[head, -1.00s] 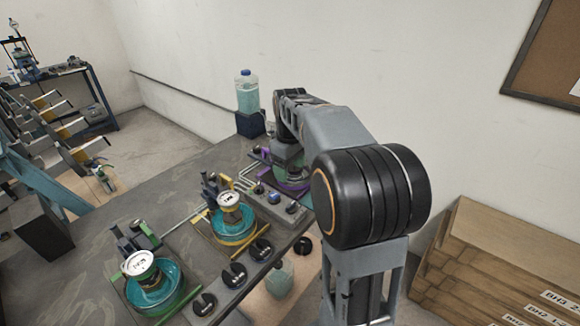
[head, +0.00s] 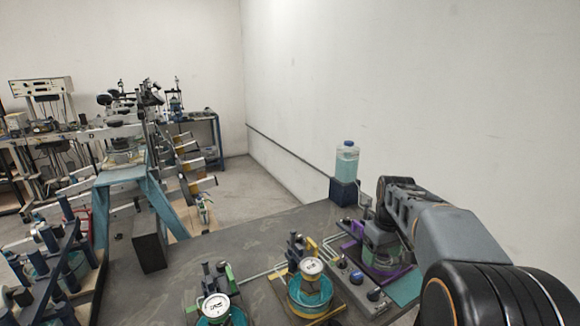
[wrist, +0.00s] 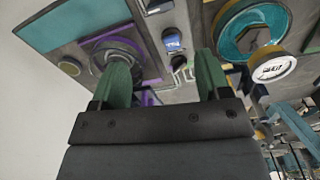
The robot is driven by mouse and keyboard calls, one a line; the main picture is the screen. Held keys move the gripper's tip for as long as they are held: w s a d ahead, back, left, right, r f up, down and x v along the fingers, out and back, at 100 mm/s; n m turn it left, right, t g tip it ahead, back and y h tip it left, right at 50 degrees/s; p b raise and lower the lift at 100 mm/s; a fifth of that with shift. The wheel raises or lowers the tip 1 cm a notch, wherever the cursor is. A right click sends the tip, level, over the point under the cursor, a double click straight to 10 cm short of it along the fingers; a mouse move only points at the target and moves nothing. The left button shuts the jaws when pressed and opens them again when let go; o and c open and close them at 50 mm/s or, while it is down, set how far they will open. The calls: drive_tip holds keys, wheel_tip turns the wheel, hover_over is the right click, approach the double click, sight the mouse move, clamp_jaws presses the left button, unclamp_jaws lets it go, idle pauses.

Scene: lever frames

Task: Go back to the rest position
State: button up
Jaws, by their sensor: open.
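My gripper (wrist: 161,78) shows in the wrist view with its two green fingers apart and nothing between them. Beyond the fingers are the bench top and its fittings, at an angle. In the head view my arm reaches from the lower right corner over the right end of the bench. The gripper itself is hard to make out there, beside the purple-framed device (head: 385,258).
The grey bench (head: 200,255) carries a yellow-framed dial device (head: 310,293), another dial device (head: 217,308) and a bottle (head: 347,160) on a dark block (head: 343,191). A white wall (head: 400,90) stands close behind. A blue-legged frame (head: 120,178) stands left.

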drive_tip(key=s+a+f+m+t, duration=0.1)
drive_tip(key=s+a, duration=0.4)
drive_tip(key=s, duration=0.3)
drive_tip(key=s+a+f+m+t, duration=0.2)
drive_tip(key=s+a, duration=0.3)
drive_tip(key=s, duration=0.3)
drive_tip(key=shift+s+t, duration=0.25)
drive_tip(key=shift+t, duration=0.05)
